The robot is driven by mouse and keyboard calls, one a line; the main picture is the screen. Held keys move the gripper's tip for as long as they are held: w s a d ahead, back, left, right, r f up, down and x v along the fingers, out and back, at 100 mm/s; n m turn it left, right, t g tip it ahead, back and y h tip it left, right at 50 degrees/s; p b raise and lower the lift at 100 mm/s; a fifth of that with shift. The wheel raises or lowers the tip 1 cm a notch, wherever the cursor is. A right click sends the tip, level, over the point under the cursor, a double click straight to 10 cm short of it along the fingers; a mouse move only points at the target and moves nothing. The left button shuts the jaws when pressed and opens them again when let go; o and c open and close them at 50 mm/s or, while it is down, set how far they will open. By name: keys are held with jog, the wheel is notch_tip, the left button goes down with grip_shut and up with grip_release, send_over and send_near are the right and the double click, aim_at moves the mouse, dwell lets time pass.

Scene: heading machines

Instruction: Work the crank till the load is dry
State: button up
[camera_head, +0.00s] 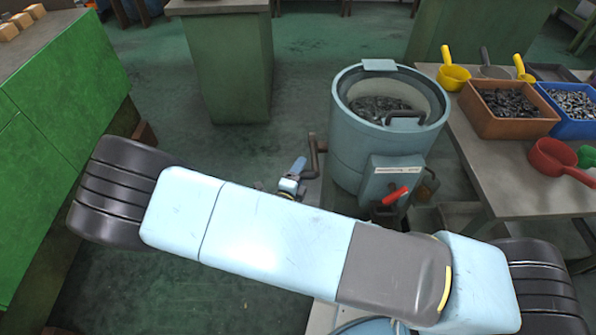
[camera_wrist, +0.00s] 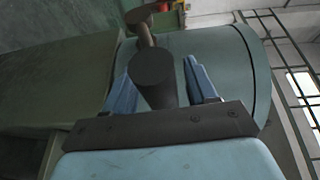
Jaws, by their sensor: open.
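A blue-grey drum machine (camera_head: 345,140) stands right of centre in the head view, its top open. A load of dark small metal parts (camera_head: 378,108) lies in its pale basket. A brown bent crank (camera_head: 313,150) shows at the drum's left side. In the wrist view the crank's dark round grip (camera_wrist: 153,66) points at the camera, in front of the drum (camera_wrist: 225,75). My gripper (camera_wrist: 160,80) is open, with one blue finger on each side of the grip. Contact cannot be told. In the head view my gripper (camera_head: 292,180) is small, beside the crank.
A box with a red lever (camera_head: 395,195) is on the drum's front. The table (camera_head: 510,185) at right holds an orange bin (camera_head: 510,127), a blue bin (camera_head: 575,113) and several scoops. Green cabinets stand at left (camera_head: 60,120) and behind (camera_head: 230,70). Open floor lies left of the drum.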

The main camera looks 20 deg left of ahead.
jog(key=shift+c, duration=0.5)
grip_shut()
